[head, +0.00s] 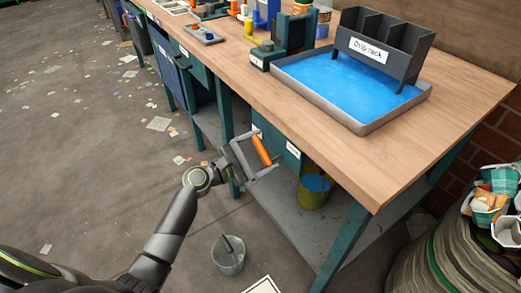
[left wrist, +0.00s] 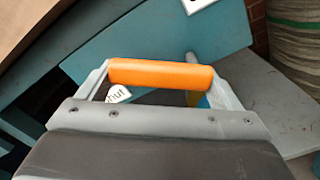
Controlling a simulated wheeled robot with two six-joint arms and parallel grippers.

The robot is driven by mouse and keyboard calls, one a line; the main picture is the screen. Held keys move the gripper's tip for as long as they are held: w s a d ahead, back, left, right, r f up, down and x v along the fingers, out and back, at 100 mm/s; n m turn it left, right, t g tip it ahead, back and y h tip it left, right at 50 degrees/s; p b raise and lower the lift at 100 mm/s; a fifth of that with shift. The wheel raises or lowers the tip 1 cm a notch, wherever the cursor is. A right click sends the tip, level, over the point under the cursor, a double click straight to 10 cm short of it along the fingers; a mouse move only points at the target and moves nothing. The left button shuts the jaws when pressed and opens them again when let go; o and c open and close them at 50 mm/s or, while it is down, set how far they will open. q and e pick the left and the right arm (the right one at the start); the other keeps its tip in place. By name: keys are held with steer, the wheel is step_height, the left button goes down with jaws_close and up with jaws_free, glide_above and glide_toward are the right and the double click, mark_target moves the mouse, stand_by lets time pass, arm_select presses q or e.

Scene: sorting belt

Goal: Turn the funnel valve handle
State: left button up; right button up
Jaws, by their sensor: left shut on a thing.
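The valve handle is an orange bar (head: 262,150) at the teal housing (head: 288,160) under the bench's front edge. It slants down to the right in the head view and lies level across the left wrist view (left wrist: 160,74). My left gripper (head: 258,153) is shut on it, with one grey finger at each end of the bar. A white label (left wrist: 118,94) behind the bar is partly hidden and shows the letters "hut". Another white label (head: 293,150) is on the housing to the right. My right gripper is not in view.
A yellow bucket (head: 312,200) with blue in it stands on the grey lower shelf (head: 285,215). A teal bench leg (head: 342,248) is to its right. A grey pail (head: 228,262) stands on the floor. A drip rack (head: 385,45) sits in a blue-floored tray (head: 372,128) on the bench.

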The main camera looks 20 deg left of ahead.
arm_select(q)
steer(key=shift+n, duration=0.3)
steer(key=shift+f+n+p, duration=0.1)
steer(key=shift+n+p, duration=0.2)
steer(key=shift+p, duration=0.15)
steer(key=shift+a+f+n, duration=0.1)
steer(key=shift+f+n, duration=0.05)
steer(key=shift+n, duration=0.25)
steer(key=n+p, duration=0.1)
steer(key=n, duration=0.1)
steer(key=f+n+p, duration=0.1)
steer(key=n, duration=0.1)
steer(key=shift+f+p, duration=0.2)
steer(key=shift+p, duration=0.2)
steer(key=shift+f+n, duration=0.25)
steer(key=shift+n, duration=0.35)
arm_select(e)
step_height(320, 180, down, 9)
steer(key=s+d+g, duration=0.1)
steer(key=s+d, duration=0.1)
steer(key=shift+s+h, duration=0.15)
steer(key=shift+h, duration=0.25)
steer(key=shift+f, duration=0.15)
arm_select(q)
steer(key=o, duration=1.2)
